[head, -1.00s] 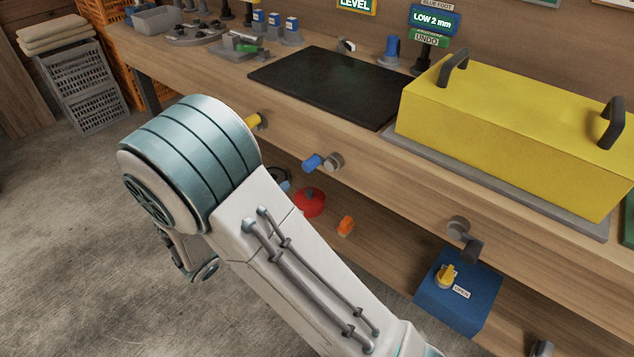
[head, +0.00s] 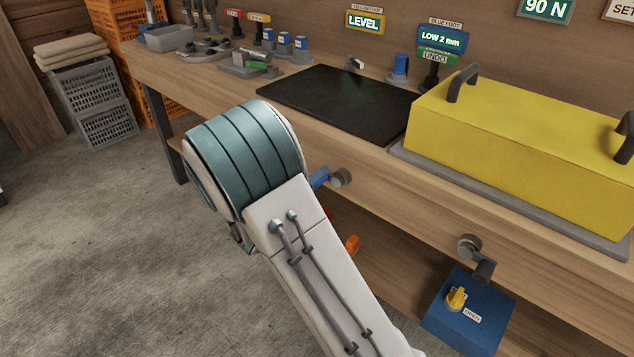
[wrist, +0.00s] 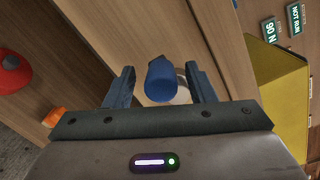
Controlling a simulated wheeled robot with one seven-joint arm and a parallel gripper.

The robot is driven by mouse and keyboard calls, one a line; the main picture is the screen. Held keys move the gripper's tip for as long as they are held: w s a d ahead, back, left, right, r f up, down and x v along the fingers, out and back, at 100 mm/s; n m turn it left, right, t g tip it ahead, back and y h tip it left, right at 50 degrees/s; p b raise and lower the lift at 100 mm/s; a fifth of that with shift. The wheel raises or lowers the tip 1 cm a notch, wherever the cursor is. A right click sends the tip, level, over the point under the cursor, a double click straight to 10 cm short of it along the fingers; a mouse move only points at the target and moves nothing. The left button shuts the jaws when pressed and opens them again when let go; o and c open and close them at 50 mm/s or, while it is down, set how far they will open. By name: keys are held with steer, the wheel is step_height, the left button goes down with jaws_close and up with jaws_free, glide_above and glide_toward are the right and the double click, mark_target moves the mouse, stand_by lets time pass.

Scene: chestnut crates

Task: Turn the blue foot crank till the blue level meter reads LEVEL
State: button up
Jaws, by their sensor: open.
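The blue foot crank (head: 320,177) sits on the bench's front edge, with a blue handle and a grey round hub (head: 341,178). My arm partly covers it in the head view. In the wrist view the blue handle (wrist: 162,86) lies between the two fingers of my gripper (wrist: 160,74). The gripper is open, with a visible gap on each side of the handle. My gripper is hidden behind my arm in the head view. The blue level meter (head: 440,40) on the back wall, under a BLUE FOOT label, reads LOW 2 mm.
The yellow foot meter (head: 365,21) reads LEVEL. A yellow handled block (head: 530,150) and a black plate (head: 340,105) are on the bench. A grey crank (head: 470,247) is further right, above a blue box (head: 468,325). An orange part (wrist: 53,117) and red knob (wrist: 12,74) are nearby.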

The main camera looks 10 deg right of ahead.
steer(key=shift+w+d, duration=0.1)
steer(key=shift+w, duration=0.05)
steer(key=shift+c, duration=0.3)
steer(key=c, duration=0.9)
steer(key=shift+d, duration=0.15)
steer(key=shift+r, duration=0.1)
